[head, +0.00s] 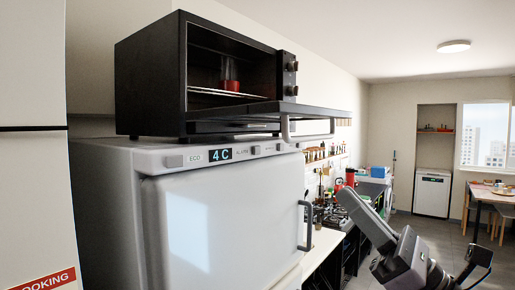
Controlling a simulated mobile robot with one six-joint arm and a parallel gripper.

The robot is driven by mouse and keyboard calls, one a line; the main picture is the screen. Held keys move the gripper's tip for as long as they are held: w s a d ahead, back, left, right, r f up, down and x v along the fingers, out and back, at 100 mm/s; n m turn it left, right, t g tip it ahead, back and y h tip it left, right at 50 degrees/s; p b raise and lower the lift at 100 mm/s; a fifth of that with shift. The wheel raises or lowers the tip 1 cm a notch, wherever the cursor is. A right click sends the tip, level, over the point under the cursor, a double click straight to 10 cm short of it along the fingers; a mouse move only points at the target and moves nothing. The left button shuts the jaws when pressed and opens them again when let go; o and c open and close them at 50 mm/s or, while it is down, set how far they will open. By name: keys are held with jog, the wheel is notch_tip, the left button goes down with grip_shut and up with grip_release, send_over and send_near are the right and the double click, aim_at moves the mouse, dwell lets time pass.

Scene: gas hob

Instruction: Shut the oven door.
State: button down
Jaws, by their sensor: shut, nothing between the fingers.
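The black oven (150,85) sits on top of the white fridge at the upper left. Its door (300,108) is open, folded down flat and sticking out over the fridge's front. The door's pale handle (288,128) hangs below the door's outer edge. A red cup-like thing (231,85) stands on the wire rack inside the oven. My gripper (349,202) is shut and empty at the lower right, pointing up and left. In the picture it is below and right of the door, apart from it.
The white fridge (220,215) with a grey handle (308,226) stands below the oven. A counter with a gas hob (335,215) runs behind my arm. A table (492,192) with chairs is at the far right. Open floor (440,232) lies between.

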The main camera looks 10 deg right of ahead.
jog(key=w+a+r+p, duration=0.2)
jog(key=r, duration=0.3)
jog(key=w+a+r+p, duration=0.2)
jog(key=w+a+r, duration=0.1)
jog(key=r, duration=0.3)
jog(key=shift+w+p, duration=0.2)
jog(key=shift+p, duration=0.2)
